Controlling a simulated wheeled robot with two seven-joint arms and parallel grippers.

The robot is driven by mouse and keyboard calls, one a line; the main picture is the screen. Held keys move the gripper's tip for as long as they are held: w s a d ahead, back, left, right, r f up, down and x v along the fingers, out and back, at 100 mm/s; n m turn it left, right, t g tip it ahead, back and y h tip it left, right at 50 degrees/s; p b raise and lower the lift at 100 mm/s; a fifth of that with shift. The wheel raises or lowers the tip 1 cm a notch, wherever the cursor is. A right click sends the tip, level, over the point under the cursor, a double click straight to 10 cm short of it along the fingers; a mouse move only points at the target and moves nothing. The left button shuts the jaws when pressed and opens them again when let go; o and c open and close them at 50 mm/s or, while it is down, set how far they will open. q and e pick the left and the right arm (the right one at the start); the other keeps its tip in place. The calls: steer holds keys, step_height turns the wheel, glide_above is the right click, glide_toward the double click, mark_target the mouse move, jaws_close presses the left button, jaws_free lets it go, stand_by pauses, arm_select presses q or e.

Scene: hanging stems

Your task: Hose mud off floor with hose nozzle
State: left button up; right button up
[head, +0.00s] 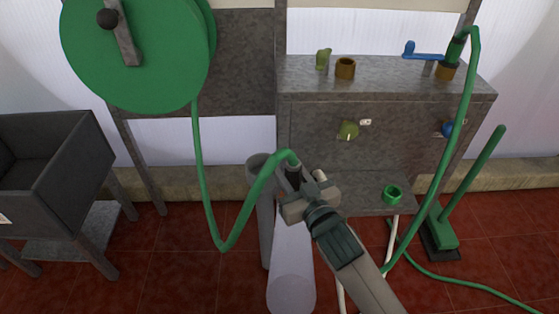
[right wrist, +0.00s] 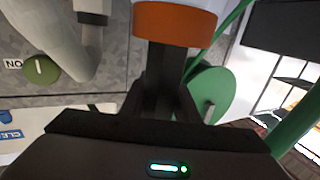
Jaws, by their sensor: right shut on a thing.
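My right gripper (head: 297,187) reaches in from the lower right in the head view, in front of the grey cabinet. It is shut on the end piece of the green hose (head: 226,240), which I take to be the hose nozzle (head: 293,170); the jaws partly hide it. The hose runs down from the reel, bends near the floor and rises to this piece. In the right wrist view an orange-brown band (right wrist: 175,22) shows at the fingertips. The red tiled floor (head: 185,265) shows no clear mud. My left gripper is out of view.
The cabinet (head: 310,112) carries valves and couplings. A grey tube (head: 258,200) and a pale cylinder (head: 291,280) are close below my gripper. A green brush (head: 440,232) stands right, beside another hose.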

steer(key=shift+s+d+f+y, duration=0.3)
steer(key=shift+s+d+f, duration=0.1)
steer(key=shift+d, duration=0.25)
steer(key=s+d+n+g+y, duration=0.3)
steer(key=s+d+y, duration=0.1)
steer(key=d, duration=0.5)
steer(key=s+d+r+n+g+y, duration=0.2)
steer(key=s+d+r+n+y, duration=0.1)
steer(key=s+d+r, duration=0.4)
step_height(320, 180, up, 3)
steer(key=shift+r+g, duration=0.1)
steer(key=shift+g, duration=0.3)
